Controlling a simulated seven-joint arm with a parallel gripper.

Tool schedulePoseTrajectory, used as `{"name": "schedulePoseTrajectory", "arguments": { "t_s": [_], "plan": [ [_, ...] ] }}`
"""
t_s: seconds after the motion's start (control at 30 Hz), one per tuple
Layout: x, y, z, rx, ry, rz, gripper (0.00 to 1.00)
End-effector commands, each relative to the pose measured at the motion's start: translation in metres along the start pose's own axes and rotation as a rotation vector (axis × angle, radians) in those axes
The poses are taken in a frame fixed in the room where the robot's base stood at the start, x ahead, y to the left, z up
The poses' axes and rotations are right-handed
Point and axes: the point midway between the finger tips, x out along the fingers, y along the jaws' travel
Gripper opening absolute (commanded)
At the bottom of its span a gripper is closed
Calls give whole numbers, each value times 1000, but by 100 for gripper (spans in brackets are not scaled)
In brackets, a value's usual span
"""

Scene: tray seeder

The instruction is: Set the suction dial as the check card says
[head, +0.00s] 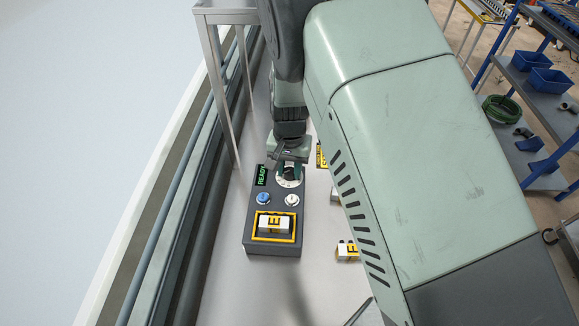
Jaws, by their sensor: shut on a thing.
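The dark control box (261,243) stands on the grey bench, below my wrist. The suction dial (288,182) is a round knob with a white scale ring at the box's upper right. My gripper (290,170) points down over the dial and is shut on its knob; the fingers cover part of the scale, and the setting is too small to read. A green "READY" display (261,175) is lit left of the dial. A blue button (263,199) and a white button (291,200) sit below. I cannot make out the check card for certain.
A white block marked "F" (347,250) lies right of the box, and a yellow-edged item (321,156) is partly hidden behind my arm. A grey metal frame (219,80) stands behind left. Rails run along the left. Shelves with blue bins (547,81) are far right.

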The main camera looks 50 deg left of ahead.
Motion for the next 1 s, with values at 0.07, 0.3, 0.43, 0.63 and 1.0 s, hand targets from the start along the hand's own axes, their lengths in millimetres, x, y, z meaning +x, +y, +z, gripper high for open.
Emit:
{"name": "schedulePoseTrajectory", "arguments": {
  "t_s": [0.07, 0.3, 0.43, 0.63, 1.0],
  "plan": [
    [0, 0, 1, 0, -4, 1, 3],
    [0, 0, 1, -1, -4, 1, 36],
    [0, 0, 1, -1, -3, 1, 56],
    [0, 0, 1, -1, -2, 0, 59],
    [-37, -1, -1, -2, 3, -2, 59]
  ]
}}
